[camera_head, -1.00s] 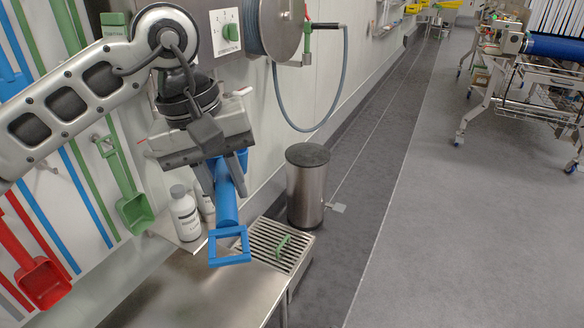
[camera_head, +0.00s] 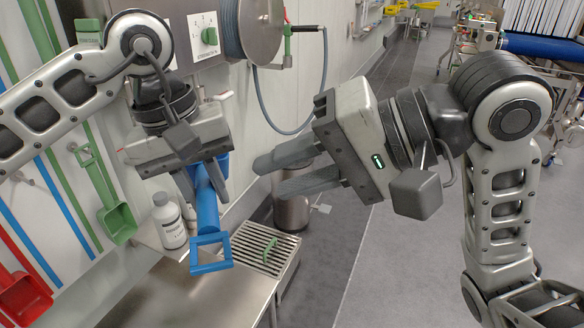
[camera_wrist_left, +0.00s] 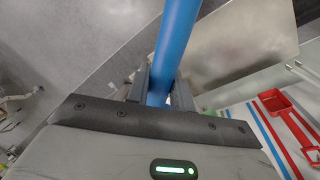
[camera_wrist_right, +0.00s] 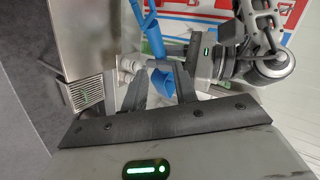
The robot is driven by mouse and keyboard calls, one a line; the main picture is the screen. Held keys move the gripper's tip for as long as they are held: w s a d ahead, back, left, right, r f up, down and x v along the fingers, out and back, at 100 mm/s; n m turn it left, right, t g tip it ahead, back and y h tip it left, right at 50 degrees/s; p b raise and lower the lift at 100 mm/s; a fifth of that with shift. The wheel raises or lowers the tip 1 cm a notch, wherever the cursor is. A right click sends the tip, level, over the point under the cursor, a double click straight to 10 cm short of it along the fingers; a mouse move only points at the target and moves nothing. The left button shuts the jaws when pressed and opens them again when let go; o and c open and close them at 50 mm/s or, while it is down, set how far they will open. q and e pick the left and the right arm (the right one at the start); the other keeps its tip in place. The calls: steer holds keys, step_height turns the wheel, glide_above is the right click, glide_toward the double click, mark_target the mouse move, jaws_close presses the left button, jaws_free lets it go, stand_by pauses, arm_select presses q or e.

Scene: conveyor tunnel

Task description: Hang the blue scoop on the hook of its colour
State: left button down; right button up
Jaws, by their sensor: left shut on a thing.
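The blue scoop (camera_head: 207,212) hangs from my left gripper (camera_head: 205,175), which is shut on its shaft, with the D-shaped handle end down. Its blue shaft (camera_wrist_left: 176,45) also passes between the fingers in the left wrist view. My right gripper (camera_head: 270,175) is open and empty, to the right of the scoop in the head view and apart from it. In the right wrist view the blue scoop (camera_wrist_right: 152,38) shows beyond the open fingers (camera_wrist_right: 160,85), with its blue bowl partly hidden behind them. I cannot make out a blue hook.
A green scoop (camera_head: 117,222) and a red scoop (camera_head: 22,297) hang on the wall at left, among coloured poles. Below are a steel counter (camera_head: 215,300), a white bottle (camera_head: 169,222) and a drain grate (camera_head: 265,245). A steel bin (camera_head: 291,212) stands behind my right gripper.

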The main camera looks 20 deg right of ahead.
mark_target(210, 202)
steer(key=x, duration=1.1)
steer(key=shift+a, duration=0.3)
jaws_close()
arm_select(q)
steer(key=c, duration=1.1)
jaws_free()
steer(key=shift+c, duration=0.2)
